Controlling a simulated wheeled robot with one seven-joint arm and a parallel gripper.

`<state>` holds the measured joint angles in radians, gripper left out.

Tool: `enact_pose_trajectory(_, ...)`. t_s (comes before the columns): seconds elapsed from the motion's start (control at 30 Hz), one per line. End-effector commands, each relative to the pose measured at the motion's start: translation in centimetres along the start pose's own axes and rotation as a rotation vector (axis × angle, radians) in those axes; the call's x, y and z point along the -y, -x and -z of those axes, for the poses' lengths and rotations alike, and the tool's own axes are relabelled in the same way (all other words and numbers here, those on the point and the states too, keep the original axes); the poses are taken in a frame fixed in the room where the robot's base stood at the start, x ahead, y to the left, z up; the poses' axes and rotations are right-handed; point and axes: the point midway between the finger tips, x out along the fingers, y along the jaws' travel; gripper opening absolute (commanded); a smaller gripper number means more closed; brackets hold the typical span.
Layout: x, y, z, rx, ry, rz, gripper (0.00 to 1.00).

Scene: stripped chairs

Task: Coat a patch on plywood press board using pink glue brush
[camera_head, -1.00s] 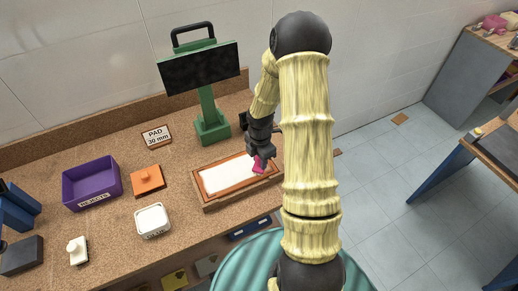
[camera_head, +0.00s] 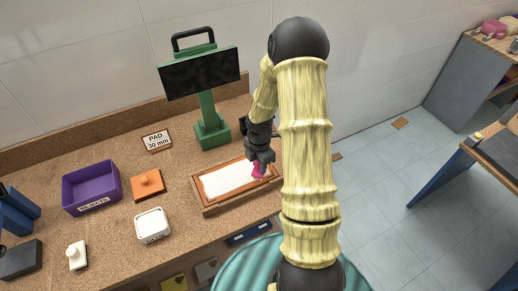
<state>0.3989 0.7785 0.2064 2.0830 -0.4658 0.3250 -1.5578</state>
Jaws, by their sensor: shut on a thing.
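The board (camera_head: 208,203) is a wooden, framed panel near the bench's front edge, with a white patch (camera_head: 225,179) over much of its inner face. My gripper (camera_head: 261,162) is above the board's right end, pointing down, and is shut on the pink brush (camera_head: 259,172). The brush's lower end is at the right end of the white patch. I cannot tell whether it touches the surface. Part of the board's right end is hidden by my gripper and arm.
A purple rejects bin (camera_head: 91,187), an orange block (camera_head: 148,185), a white tub (camera_head: 152,224) and a white-handled tool (camera_head: 76,255) stand to the left. A green stand with a black screen (camera_head: 200,72) and a "PAD 30 mm" sign (camera_head: 157,140) are behind.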

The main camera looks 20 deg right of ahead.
Motion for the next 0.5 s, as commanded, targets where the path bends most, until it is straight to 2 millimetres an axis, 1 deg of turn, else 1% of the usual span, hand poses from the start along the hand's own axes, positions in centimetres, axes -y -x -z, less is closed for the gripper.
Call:
enact_pose_trajectory(0.03,-0.1,1.5,-0.1,0.002,0.0,-0.003,0.11)
enact_pose_trajectory(0.07,-0.1,2.4,-0.1,0.003,-0.001,-0.006,0.11)
enact_pose_trajectory(0.27,0.0,4.1,-0.1,0.001,0.0,-0.001,0.11)
enact_pose_trajectory(0.5,-0.2,6.3,0.5,0.001,0.013,-0.001,0.11)
